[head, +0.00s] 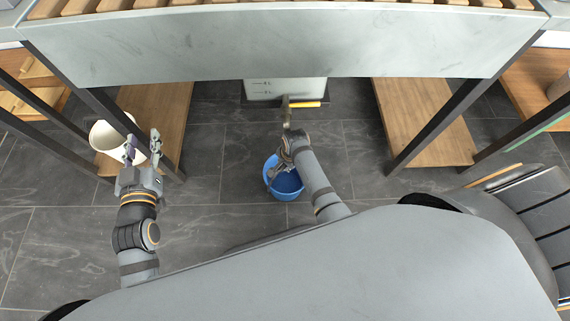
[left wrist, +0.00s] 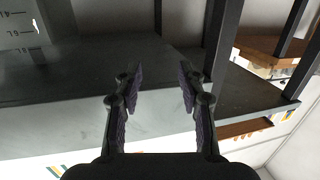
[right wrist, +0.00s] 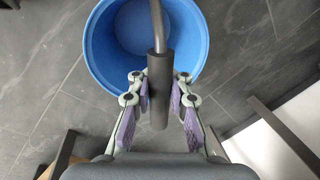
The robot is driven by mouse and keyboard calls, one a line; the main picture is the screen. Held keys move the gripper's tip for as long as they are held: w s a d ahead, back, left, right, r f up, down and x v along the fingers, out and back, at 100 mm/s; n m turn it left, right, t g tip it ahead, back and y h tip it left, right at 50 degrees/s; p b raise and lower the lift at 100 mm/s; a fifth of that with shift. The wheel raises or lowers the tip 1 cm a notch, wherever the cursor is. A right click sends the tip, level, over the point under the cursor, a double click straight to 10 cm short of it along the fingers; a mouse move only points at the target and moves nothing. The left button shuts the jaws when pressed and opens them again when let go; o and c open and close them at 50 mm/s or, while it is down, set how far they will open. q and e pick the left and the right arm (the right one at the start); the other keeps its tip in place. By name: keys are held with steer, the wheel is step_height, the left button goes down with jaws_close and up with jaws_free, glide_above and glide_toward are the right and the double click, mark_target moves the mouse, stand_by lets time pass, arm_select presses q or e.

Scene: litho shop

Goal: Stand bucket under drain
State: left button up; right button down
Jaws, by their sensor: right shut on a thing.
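A blue bucket (head: 287,187) shows in the head view under my right forearm, its inside empty in the right wrist view (right wrist: 125,28). My right gripper (head: 281,158) is shut on the dark grip (right wrist: 158,95) of the bucket's handle. I cannot tell if the bucket touches the floor. A pale tank (head: 287,87) with scale marks stands beneath the trough. In front of it are a yellow lever (head: 306,104) and a greyish spout-like part (head: 286,112), likely the drain. The bucket is nearer me than this part. My left gripper (head: 143,147) is open and empty.
A wide grey trough (head: 280,45) spans the top on dark legs. Wooden shelves (head: 165,110) (head: 425,120) lie left and right below it. A cream bin (head: 107,137) is by the left leg. Dark tiled floor (head: 225,175) is clear around the bucket.

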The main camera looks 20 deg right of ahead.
steer(key=c, duration=1.2)
jaws_free()
arm_select(q)
steer(key=shift+r, duration=0.1)
